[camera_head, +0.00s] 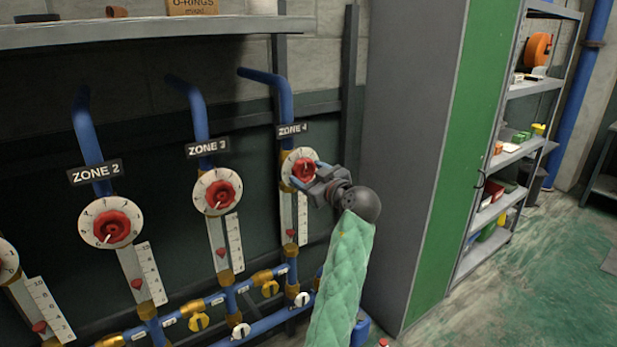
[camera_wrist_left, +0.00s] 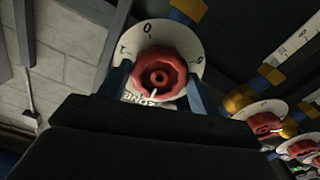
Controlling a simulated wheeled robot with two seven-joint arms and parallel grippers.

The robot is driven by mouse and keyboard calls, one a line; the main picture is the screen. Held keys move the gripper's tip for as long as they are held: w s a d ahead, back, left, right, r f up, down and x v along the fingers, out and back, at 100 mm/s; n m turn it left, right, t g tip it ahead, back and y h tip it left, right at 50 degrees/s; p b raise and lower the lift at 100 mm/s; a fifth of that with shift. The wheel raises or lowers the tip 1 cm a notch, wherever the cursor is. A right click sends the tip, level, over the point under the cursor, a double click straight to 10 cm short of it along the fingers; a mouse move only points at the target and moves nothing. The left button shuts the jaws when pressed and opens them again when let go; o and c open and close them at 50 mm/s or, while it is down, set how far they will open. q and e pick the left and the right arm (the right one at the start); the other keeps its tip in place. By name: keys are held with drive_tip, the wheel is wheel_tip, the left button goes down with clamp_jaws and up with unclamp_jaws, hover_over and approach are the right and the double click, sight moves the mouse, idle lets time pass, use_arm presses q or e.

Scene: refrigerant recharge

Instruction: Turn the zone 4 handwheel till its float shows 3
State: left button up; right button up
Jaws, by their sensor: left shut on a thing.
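The zone 4 handwheel (camera_head: 303,168) is a red knob on a white numbered dial under the "ZONE 4" label (camera_head: 293,129). My left gripper (camera_head: 313,183) is at this wheel and partly covers its lower right side. In the left wrist view, the red wheel (camera_wrist_left: 160,73) sits between my two fingers, which are shut on it; its white pointer line faces down in the picture. The zone 4 float (camera_head: 291,234) is a small red cone low in its tube, beside a white scale (camera_head: 303,217). The scale numbers are too small to read. My right gripper is out of view.
The zone 3 handwheel (camera_head: 219,194) and zone 2 handwheel (camera_head: 111,229) are to the left, with similar floats and scales. Blue pipes with yellow and white valves run below. A grey and green cabinet (camera_head: 405,150) stands close on the right. A shelf (camera_head: 150,30) hangs above.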

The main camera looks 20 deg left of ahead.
use_arm(q)
drive_tip(key=shift+d+b, duration=0.15)
drive_tip(key=shift+b, duration=0.35)
drive_tip(key=o, duration=0.9)
drive_tip(key=shift+r, duration=0.2)
drive_tip(key=shift+o, duration=0.3)
drive_tip(key=shift+d, duration=0.2)
drive_tip(key=shift+s, duration=0.1)
drive_tip(key=shift+a+f, duration=0.1)
drive_tip(key=shift+f, duration=0.05)
